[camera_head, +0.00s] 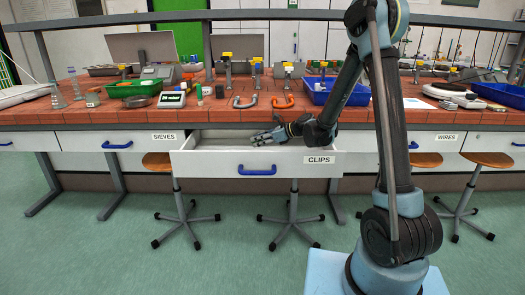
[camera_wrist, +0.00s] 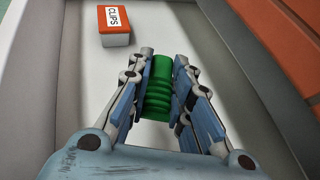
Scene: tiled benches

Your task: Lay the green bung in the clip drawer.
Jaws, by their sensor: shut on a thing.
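The green bung (camera_wrist: 158,88) is a ribbed green piece held between the two fingers of my gripper (camera_wrist: 160,80) in the wrist view. Both fingers press on its sides. The clip drawer (camera_head: 225,160), labelled CLIPS, is pulled open from the bench in the head view. In the wrist view the drawer's white floor (camera_wrist: 185,40) lies beneath the bung. I cannot tell whether the bung touches the floor. The bung is not discernible in the head view.
An orange and white box marked CLIPS (camera_wrist: 116,26) sits inside the drawer, ahead of my fingers. Drawer walls stand on both sides. The tiled bench (camera_head: 150,116) behind carries a green tray (camera_head: 135,89), a blue tray (camera_head: 335,93) and a scale (camera_head: 172,99). Stools stand below.

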